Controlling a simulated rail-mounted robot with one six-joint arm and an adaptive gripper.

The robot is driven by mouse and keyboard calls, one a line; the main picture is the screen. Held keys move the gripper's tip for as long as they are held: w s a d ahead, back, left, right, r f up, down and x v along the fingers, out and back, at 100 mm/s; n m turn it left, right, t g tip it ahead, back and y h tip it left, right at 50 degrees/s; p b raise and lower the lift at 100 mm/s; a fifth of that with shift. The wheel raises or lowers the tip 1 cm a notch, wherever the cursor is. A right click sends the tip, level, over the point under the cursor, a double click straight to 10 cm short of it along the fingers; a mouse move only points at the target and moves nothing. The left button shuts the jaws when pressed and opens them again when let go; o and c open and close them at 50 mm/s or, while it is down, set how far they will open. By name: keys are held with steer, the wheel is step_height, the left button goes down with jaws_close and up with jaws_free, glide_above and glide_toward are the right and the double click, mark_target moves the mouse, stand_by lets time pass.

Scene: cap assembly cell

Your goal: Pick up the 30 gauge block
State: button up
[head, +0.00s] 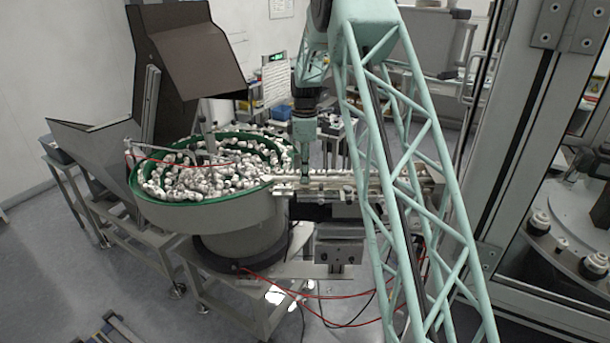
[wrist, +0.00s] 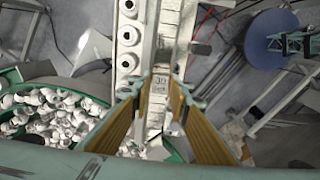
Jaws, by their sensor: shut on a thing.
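The 30 gauge block (wrist: 158,82) is a small pale grey block marked "30", seen in the wrist view between my fingertips. My gripper (wrist: 159,92) has long yellow-brown inner finger faces and is shut on the block, one finger on each side. In the head view my gripper (head: 305,178) points down at the feeder track (head: 338,178), beside the bowl. The block is too small to make out there. I cannot tell whether its underside touches the surface below.
A green-rimmed bowl feeder (head: 147,199) full of white caps stands just left of my gripper. White caps sit in a row on the track (wrist: 128,62) in the wrist view. A dark hopper (head: 190,65) rises behind the bowl. A metal-framed machine (head: 530,130) stands at the right.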

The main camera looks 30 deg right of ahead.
steer(key=shift+r+p, duration=1.4)
steer(key=shift+r, duration=1.95)
steer(key=shift+f, duration=0.1)
